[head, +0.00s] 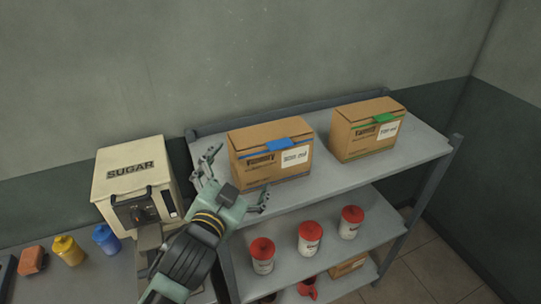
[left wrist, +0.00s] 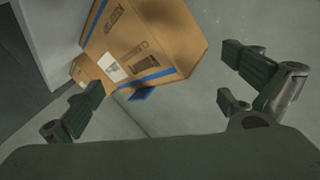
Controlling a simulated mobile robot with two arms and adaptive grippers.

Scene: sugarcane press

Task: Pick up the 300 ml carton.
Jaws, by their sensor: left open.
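The 300 ml carton (head: 262,160) is a brown box with a blue stripe, a blue tab and a white label. It stands on the top shelf, toward its left end. My left gripper (head: 236,176) is open at the carton's left front corner, with one finger left of the box and the other before its front. In the left wrist view the carton (left wrist: 150,45) shows tilted beyond the open fingers of the gripper (left wrist: 165,88). I see no finger closed on it. My right gripper is not in view.
A similar carton with a green tab (head: 368,130) stands to the right on the same shelf (head: 400,165), with a gap between. Several red-lidded cups (head: 310,238) stand on the shelf below. A sugar machine (head: 133,185) is at the left, and a wall is behind.

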